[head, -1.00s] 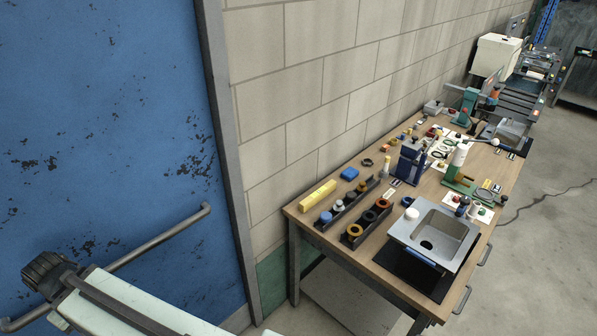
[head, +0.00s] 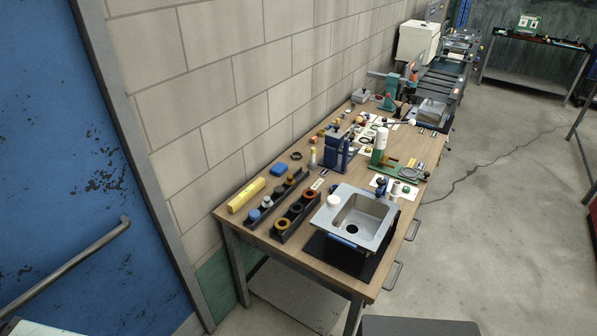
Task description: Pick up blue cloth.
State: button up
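A small bright blue folded block (head: 279,170), which looks like the blue cloth, lies flat on the wooden table (head: 318,268) near the wall. It is behind the black racks and right of a yellow block. A second blue strip (head: 343,241) shows at the front edge of the sink (head: 371,213); I cannot tell whether it is cloth. My gripper is not in view.
A yellow block (head: 246,195) and two black racks (head: 296,215) with round pieces stand at the table's near left. A blue stand (head: 337,152) and a green-based device (head: 395,172) stand behind the sink. Open concrete floor (head: 500,230) lies to the right.

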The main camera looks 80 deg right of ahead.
aim_at(279, 169)
jog(key=k, duration=1.35)
jog(key=z, duration=0.5)
jog(key=i, duration=2.5)
